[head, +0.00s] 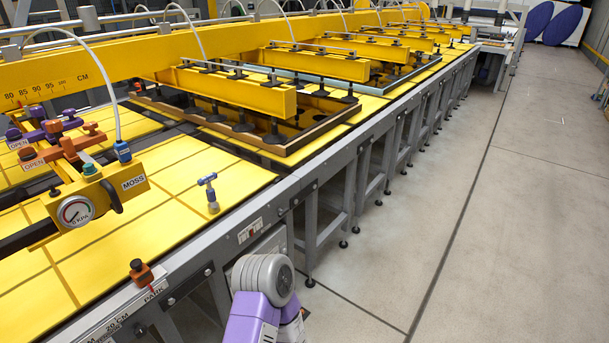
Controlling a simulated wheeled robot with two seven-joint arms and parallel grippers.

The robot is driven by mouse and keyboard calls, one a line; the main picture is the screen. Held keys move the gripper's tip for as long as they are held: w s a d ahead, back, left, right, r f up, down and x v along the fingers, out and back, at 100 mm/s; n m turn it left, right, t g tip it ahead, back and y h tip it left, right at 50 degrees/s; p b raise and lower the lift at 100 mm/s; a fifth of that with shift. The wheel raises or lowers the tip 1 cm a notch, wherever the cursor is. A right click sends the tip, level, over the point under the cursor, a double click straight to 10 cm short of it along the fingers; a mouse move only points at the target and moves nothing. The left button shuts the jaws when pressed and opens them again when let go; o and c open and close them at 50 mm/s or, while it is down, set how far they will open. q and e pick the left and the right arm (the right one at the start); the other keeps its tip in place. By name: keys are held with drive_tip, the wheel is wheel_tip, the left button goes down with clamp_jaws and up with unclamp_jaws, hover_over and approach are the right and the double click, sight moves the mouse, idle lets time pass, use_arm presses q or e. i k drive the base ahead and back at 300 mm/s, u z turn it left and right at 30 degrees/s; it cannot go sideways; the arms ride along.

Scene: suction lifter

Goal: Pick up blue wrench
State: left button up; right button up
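A small blue-violet T-shaped tool (211,191), which looks like the blue wrench, stands upright on the yellow table top near its front edge. Its short bar is at the top and its lower end meets the yellow panel. I cannot tell whether it is fixed there or loose. Nothing is touching it from my side. A grey and purple link of one of my arms shows at the bottom centre, in front of the table. Neither of my grippers is in view.
The long yellow-topped table (240,180) has a grey front rail. Left of the tool is a yellow lifter block with a pressure gauge (76,211) and coloured valve handles (50,133). A red-orange knob (141,271) sits on the rail. The grey floor (480,220) at right is clear.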

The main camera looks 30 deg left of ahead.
sight(213, 206)
drive_tip(key=i, duration=1.75)
drive_tip(key=u, duration=0.65)
